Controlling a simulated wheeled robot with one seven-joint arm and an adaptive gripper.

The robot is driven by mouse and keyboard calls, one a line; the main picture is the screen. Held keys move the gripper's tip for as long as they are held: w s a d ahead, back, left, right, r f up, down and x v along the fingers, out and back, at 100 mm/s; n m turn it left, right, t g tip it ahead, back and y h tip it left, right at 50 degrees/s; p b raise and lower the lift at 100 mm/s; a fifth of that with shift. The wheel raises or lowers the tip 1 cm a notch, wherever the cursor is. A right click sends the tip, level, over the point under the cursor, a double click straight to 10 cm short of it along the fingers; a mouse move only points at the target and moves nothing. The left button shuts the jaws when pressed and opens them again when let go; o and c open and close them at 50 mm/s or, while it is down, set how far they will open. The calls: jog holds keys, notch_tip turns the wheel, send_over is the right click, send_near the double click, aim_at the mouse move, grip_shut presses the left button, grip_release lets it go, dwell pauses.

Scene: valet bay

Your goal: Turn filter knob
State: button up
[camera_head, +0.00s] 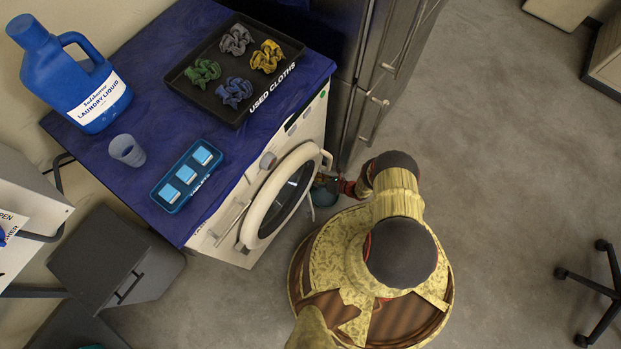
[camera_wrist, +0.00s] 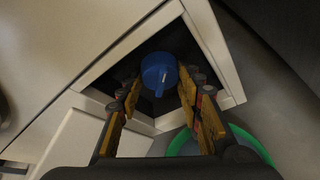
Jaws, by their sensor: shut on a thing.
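The filter knob (camera_wrist: 157,70) is round and blue with a raised pale grip bar. It sits in a dark square opening (camera_wrist: 120,72) low on the washing machine (camera_head: 229,225). My gripper (camera_wrist: 160,84) has one yellow-and-black finger on each side of the knob and is shut on it. In the camera_head view my gripper (camera_head: 338,186) is at the machine's lower front, right of the round door, and the knob is hidden there.
A basin (camera_wrist: 266,146) with a green rim stands on the floor below the opening. The round door (camera_head: 252,222) stands out near my arm. A steel fridge (camera_head: 375,75) is close behind. Floor to the right is open, with a chair base (camera_head: 598,290) at the far right.

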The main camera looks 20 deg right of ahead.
jog(key=o, duration=0.8)
jog(key=shift+w+d, duration=0.1)
jog(key=shift+d, duration=0.05)
jog(key=shift+o, duration=0.2)
jog(key=v, duration=1.2)
